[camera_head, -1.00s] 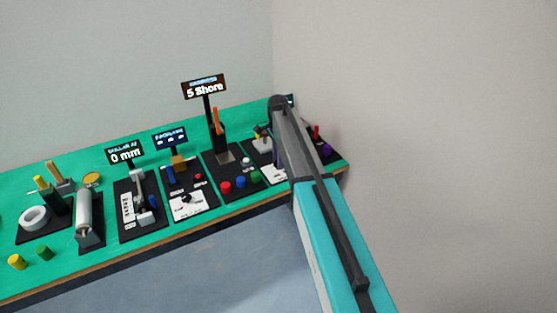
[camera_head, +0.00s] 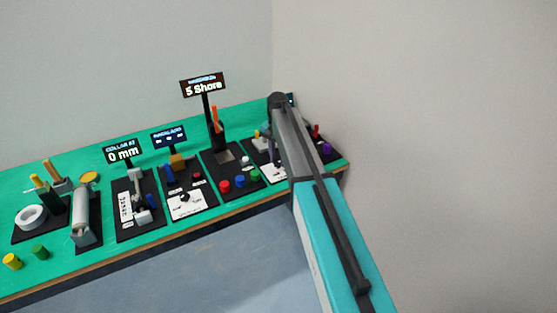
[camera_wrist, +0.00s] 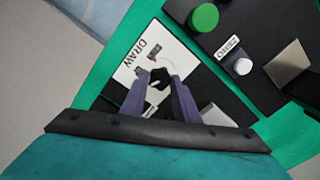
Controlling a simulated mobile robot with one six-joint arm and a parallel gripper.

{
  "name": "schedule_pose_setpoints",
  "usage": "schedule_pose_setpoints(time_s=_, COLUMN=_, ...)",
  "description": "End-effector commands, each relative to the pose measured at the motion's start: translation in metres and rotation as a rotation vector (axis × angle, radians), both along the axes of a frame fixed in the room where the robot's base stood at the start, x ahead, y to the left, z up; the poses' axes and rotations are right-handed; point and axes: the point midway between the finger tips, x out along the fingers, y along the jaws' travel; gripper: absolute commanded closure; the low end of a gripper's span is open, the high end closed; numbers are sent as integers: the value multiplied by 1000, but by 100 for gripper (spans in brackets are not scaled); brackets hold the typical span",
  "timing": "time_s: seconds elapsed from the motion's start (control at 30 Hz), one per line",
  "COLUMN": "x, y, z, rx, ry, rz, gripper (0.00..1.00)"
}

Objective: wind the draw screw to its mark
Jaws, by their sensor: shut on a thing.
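The draw screw's black knob (camera_wrist: 158,86) stands on a white plate marked DRAW (camera_wrist: 133,62) in the wrist view. My gripper (camera_wrist: 158,92) is shut on the knob, with one purple-grey finger on either side of it. A curved line and small dark marks show on the plate above the knob; their print is too small to read. In the head view the white plate (camera_head: 274,173) shows just left of my arm, which hides most of the draw station.
A green button (camera_wrist: 204,18) and a white ZERO button (camera_wrist: 243,67) sit on the neighbouring black panel. Its display (camera_head: 203,86) reads 5 Shore. Other stations line the green bench (camera_head: 125,250) to the left; a wall stands to the right.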

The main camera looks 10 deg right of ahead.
Motion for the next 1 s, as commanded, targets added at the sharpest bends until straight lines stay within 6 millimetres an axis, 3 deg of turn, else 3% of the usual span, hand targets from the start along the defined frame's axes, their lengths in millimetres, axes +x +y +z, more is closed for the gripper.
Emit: schedule_pose_setpoints(time_s=1.0, x=2, y=1, z=1, rx=-1, ry=-5, rz=958, gripper=94)
